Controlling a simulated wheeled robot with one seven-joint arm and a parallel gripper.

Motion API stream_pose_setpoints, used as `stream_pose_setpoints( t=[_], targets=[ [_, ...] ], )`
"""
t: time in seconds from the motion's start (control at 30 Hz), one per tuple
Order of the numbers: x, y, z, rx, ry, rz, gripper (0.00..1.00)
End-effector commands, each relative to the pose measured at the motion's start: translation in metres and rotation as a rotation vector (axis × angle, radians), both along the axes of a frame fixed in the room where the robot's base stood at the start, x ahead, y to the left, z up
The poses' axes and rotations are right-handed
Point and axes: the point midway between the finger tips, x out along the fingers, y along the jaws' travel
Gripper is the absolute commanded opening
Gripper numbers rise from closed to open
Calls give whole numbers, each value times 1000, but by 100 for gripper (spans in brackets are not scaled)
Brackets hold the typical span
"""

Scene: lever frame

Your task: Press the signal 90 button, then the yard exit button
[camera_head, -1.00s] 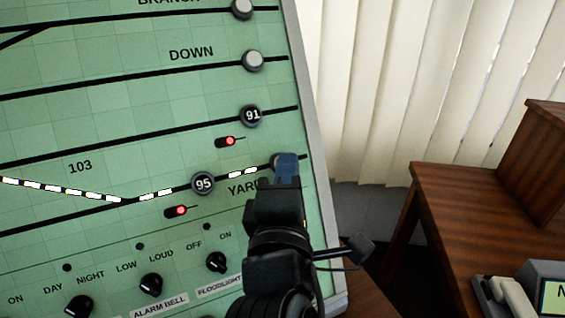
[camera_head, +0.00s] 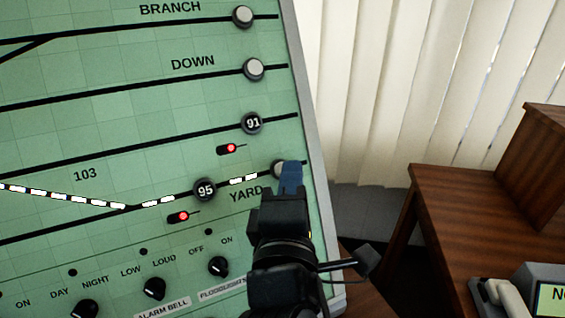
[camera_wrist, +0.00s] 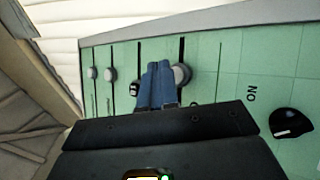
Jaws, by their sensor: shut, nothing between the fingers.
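The yard exit button (camera_head: 278,168) is a grey round knob at the right end of the YARD line on the green panel (camera_head: 130,80). My gripper (camera_head: 290,176) is shut and empty, its blue fingertips over the right part of that button in the head view. In the wrist view the blue fingers (camera_wrist: 158,84) are beside a grey knob (camera_wrist: 181,74); I cannot tell whether they touch it. A lit white dashed strip runs along the line from the left, past button 95 (camera_head: 205,190), to the yard button. The signal 90 button is not in view.
Button 91 (camera_head: 252,123), the DOWN button (camera_head: 254,69) and the BRANCH button (camera_head: 243,17) are above. Black rotary knobs (camera_head: 154,289) line the panel's lower part. A wooden desk (camera_head: 470,210) with a telephone (camera_head: 505,298) stands at right.

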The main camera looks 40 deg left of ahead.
Motion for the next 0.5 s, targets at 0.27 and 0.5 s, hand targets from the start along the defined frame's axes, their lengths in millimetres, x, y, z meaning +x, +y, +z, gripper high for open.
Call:
stream_pose_setpoints(
  t=[0.27, 0.5],
  targets=[
    [0, 0, 0, 0, 0, 0, 0],
    [-6, -14, 11, -1, 1, 0, 0]
  ],
)
